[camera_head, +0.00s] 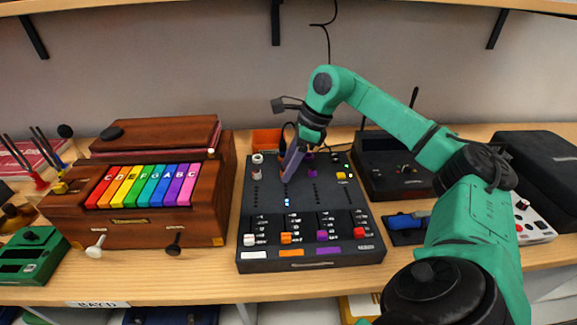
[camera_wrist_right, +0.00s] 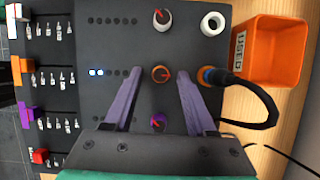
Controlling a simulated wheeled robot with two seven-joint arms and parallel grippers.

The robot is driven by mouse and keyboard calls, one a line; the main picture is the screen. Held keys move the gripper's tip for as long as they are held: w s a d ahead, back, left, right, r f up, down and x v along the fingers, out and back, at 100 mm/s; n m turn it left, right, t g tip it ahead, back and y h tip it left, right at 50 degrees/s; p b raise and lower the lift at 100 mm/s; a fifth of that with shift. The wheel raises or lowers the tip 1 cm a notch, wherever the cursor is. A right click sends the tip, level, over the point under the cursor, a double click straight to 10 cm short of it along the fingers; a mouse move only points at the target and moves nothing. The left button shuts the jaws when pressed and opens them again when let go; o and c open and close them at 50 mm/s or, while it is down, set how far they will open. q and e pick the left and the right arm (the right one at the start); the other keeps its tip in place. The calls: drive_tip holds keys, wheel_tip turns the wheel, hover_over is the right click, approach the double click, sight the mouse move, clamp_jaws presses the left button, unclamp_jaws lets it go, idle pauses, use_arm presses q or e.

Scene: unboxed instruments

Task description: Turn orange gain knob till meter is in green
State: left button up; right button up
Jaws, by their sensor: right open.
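The black mixer panel (camera_head: 262,222) lies on the bench. In the right wrist view the orange gain knob (camera_wrist_right: 161,74) sits between a white-and-red knob and a purple knob. My right gripper (camera_wrist_right: 160,80) is open, with one purple finger on each side of the orange knob; I cannot tell whether they touch it. In the head view this gripper (camera_head: 290,162) largely hides the knob. The orange channel's meter is a row of small lights (camera_wrist_right: 96,72); two at its low end are lit blue-white and the others are dark. My left gripper is not in view.
A black cable plug (camera_wrist_right: 207,76) sits in a socket close beside the right finger. An orange bin (camera_wrist_right: 268,50) stands behind the panel. A wooden box with rainbow keys (camera_head: 140,186) is to the left; a black device (camera_head: 385,165) is to the right.

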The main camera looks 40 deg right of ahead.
drive_tip(key=shift+f, duration=0.1)
drive_tip(key=shift+c, duration=0.9)
clamp_jaws()
